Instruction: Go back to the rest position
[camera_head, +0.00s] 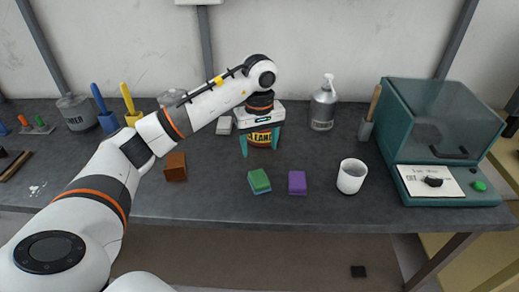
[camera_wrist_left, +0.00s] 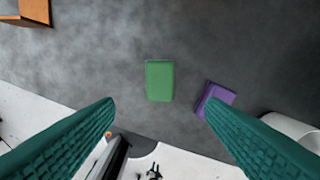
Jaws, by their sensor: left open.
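My left arm reaches in from the left in the head view, and its gripper (camera_head: 260,148) points down over the middle of the dark table (camera_head: 220,195). Its teal fingers are apart with nothing between them. In the left wrist view the open fingers (camera_wrist_left: 159,104) frame a green sponge (camera_wrist_left: 160,80), with a purple sponge (camera_wrist_left: 214,97) beside the right finger. The green sponge (camera_head: 259,180) and the purple sponge (camera_head: 297,183) lie on the table nearer the front edge. My right gripper does not show.
A white cup (camera_head: 351,176), a grey pump bottle (camera_head: 323,105) and a teal machine (camera_head: 440,140) stand to the right. A brown block (camera_head: 176,167) sits by my forearm. The table between cup and bottle is clear.

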